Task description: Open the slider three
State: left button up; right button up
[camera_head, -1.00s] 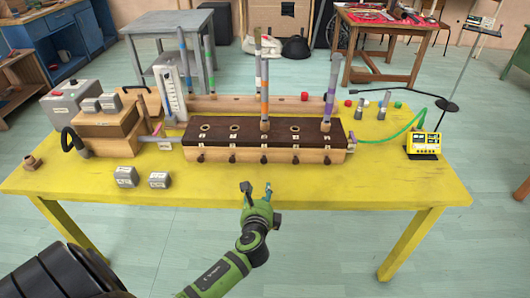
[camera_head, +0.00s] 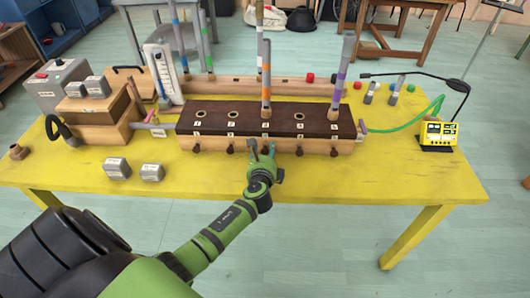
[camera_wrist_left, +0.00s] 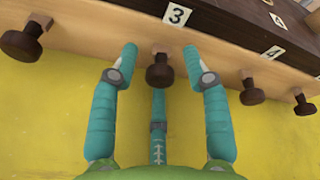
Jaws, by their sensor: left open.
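The slider three knob (camera_wrist_left: 160,72) is a dark brown round knob on the front of the wooden slider box (camera_head: 180,144). It sits below the label "3" (camera_wrist_left: 177,14) in the left wrist view. My left gripper (camera_head: 264,147) is open at the box's front, with its teal fingers (camera_wrist_left: 159,70) on either side of that knob. I see a gap between each finger and the knob, so they do not touch it. In the head view the gripper partly hides the knob. My right gripper is not in view.
Neighbouring knobs (camera_wrist_left: 21,41) and (camera_wrist_left: 252,92) stick out on both sides. A striped tube (camera_head: 266,68) stands in the box top above slider three, another (camera_head: 343,70) at the right. Grey blocks (camera_head: 117,168) lie at the left; the yellow table's (camera_head: 350,185) front right is clear.

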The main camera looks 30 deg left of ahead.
pick_arm(q)
jog(key=shift+w+a, duration=0.1)
grip_shut()
jog(key=shift+s+d, duration=0.2)
jog(key=shift+s, duration=0.05)
jog(key=shift+s+d+p, duration=0.55)
jog(key=shift+s+d, duration=0.05)
jog(key=shift+s, duration=0.5)
grip_release()
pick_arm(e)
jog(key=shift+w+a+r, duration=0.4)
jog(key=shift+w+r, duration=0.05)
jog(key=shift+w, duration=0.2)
